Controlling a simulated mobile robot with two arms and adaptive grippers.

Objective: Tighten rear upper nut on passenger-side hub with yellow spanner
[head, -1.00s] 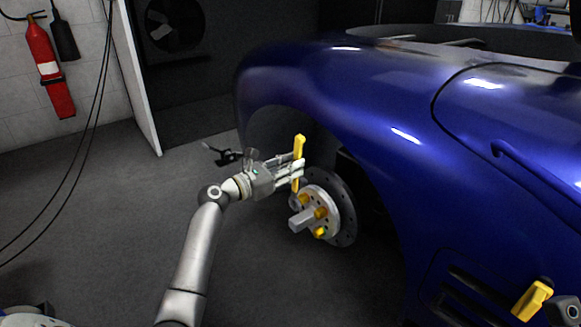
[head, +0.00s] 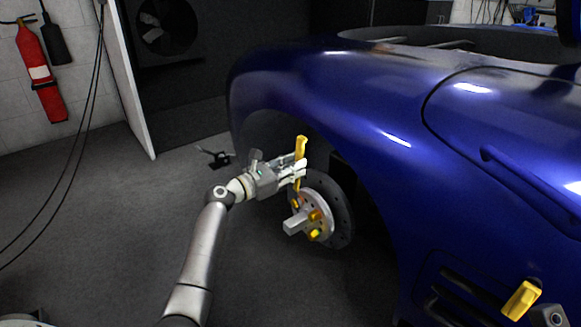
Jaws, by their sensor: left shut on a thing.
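The yellow spanner (head: 301,148) stands nearly upright in the jaws of my left gripper (head: 298,171), which is shut on it. Its lower end is close to the upper left of the passenger-side hub (head: 323,208); I cannot tell if it touches a nut. One orange-yellow nut (head: 296,204) shows at the hub's upper left, close below the gripper. Another nut (head: 315,215) is near the hub's middle, and a brighter yellow nut (head: 314,234) is lower. A grey block-shaped shaft (head: 295,222) juts from the hub.
The blue car body (head: 330,95) arches over the hub and fills the right side. A brake disc (head: 341,212) sits behind the hub. A fire extinguisher (head: 40,75) hangs on the left wall. The floor (head: 110,220) at left is clear.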

